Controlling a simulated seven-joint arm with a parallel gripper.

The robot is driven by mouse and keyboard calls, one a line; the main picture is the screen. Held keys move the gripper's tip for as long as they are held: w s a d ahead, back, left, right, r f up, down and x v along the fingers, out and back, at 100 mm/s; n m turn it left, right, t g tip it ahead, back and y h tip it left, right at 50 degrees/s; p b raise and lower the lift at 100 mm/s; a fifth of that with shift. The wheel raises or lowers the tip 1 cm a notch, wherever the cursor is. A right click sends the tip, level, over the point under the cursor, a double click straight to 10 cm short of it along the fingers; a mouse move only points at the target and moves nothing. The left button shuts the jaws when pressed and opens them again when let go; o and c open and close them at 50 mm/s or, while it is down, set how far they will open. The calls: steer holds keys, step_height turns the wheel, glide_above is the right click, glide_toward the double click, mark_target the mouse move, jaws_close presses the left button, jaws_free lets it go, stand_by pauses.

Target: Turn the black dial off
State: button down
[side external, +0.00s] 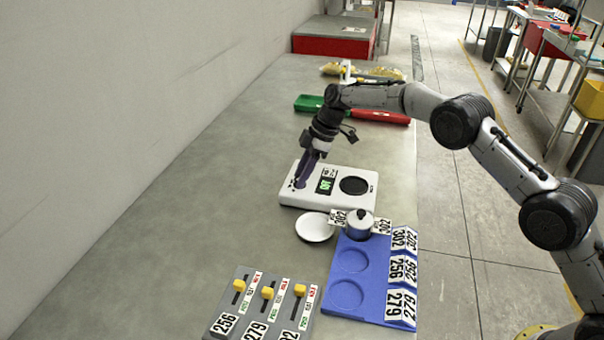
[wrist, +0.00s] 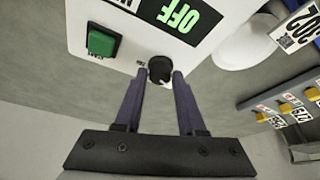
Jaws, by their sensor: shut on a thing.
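The black dial (wrist: 160,67) is on the front face of the white scale (side external: 331,196), and in the wrist view it sits between my fingertips. My gripper (wrist: 160,76) is shut on the dial, one finger on each side. In the side view my gripper (side external: 300,181) reaches down to the scale's left end and hides the dial. The lit green display (wrist: 176,17) reads OFF, upside down in the wrist view. A green switch (wrist: 102,42) is near the dial. A round black plate (side external: 354,185) is on the scale's top.
A small pot (side external: 360,226) marked 302 stands on a blue tray (side external: 340,293). A white dish (side external: 315,228) is beside it. A grey panel with yellow sliders (side external: 252,310) is in front. Green (side external: 308,103) and red (side external: 385,117) trays lie behind. The left bench is clear.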

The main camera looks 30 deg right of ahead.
steer(key=c, duration=0.5)
jaws_free()
steer(key=v, duration=1.4)
steer(key=shift+w+f, duration=0.1)
